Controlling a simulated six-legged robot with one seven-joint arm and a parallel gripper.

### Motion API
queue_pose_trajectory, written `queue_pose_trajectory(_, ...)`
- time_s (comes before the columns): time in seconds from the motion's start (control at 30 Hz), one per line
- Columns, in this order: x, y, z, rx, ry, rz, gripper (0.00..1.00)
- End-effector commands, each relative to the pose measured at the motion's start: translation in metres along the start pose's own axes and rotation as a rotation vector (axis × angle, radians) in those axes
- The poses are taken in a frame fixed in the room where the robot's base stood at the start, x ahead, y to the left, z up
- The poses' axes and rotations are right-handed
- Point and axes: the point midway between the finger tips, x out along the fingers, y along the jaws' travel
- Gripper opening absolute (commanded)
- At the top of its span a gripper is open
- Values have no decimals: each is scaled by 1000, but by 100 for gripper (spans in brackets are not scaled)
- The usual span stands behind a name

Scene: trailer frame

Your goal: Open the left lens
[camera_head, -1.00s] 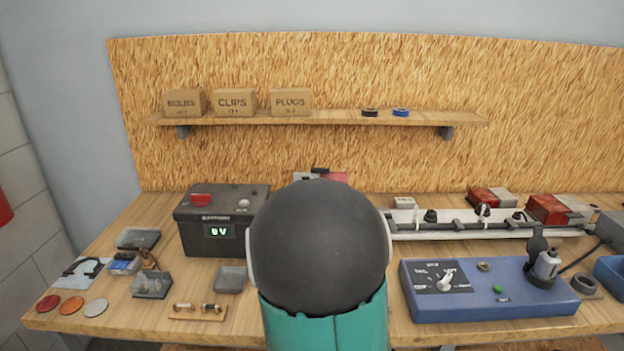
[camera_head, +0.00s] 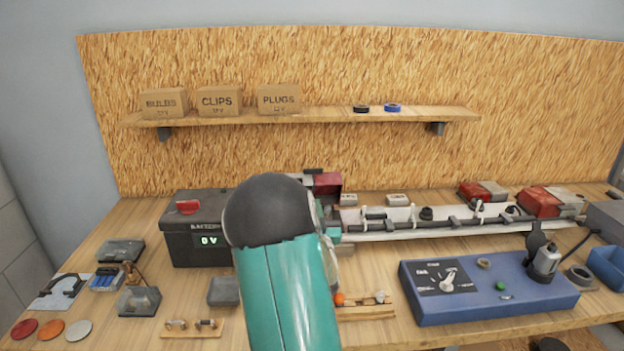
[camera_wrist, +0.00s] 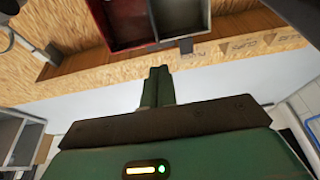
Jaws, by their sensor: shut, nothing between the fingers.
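The left lamp's red lens (camera_head: 327,184) shows beside my arm in the head view, at the left end of the pale trailer frame bar (camera_head: 385,222). A dark block sits at its top, and my arm hides most of the lamp. In the wrist view, a hollow red and grey lens casing (camera_wrist: 140,22) with two compartments is at the top. I cannot tell whether it is still attached to the lamp. My gripper (camera_wrist: 155,74) is shut and empty, its fingertips just below the casing in the picture. My arm hides the gripper in the head view.
The battery box (camera_head: 197,228) reads 0 V at left. A blue control box (camera_head: 470,305) with a knob stands at front right. Red and grey lamp parts (camera_head: 540,200) sit at far right. Small trays and discs fill the left bench. A shelf (camera_head: 320,116) holds labelled boxes.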

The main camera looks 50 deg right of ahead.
Motion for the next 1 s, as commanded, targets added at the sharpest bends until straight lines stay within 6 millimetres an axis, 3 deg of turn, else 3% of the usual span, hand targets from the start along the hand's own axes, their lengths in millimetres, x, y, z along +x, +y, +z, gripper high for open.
queue_pose_trajectory(0.3, 64, 1, 0, -2, 1, 0, 0)
queue_pose_trajectory(0.5, 97, -1, 0, -1, 0, 0, 0)
queue_pose_trajectory(0.7, 110, -2, 1, -1, -1, 1, 0)
queue_pose_trajectory(1.0, 111, -2, 1, -1, -2, 1, 0)
